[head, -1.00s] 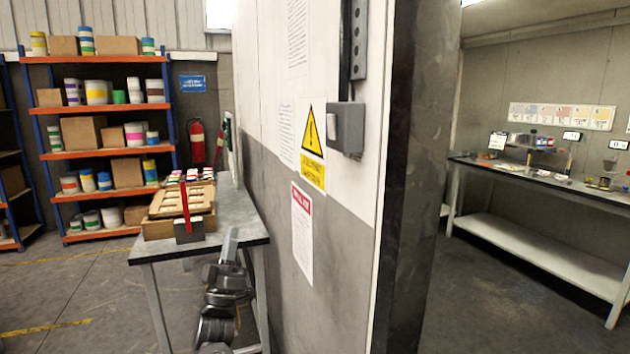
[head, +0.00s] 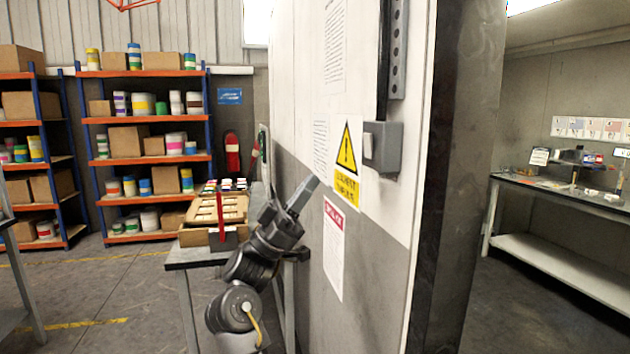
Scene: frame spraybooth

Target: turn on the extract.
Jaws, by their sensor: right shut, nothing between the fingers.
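A grey switch box (head: 384,147) is fixed to the white upper part of the booth wall, with a paler plate on its left face. I cannot tell from the picture whether it is on or off. My right gripper (head: 309,187) is shut and empty, raised in front of the wall with its fingers pointing up and to the right. It is apart from the switch box, to its left and lower, just left of the yellow warning sign (head: 347,160). My left gripper is out of view.
A side table (head: 190,256) with a wooden frame (head: 217,212) stands behind my right arm. A perforated grey strip (head: 399,50) runs above the switch box. The dark wall end (head: 465,150) is to its right. Shelves (head: 147,158) stand at the back left.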

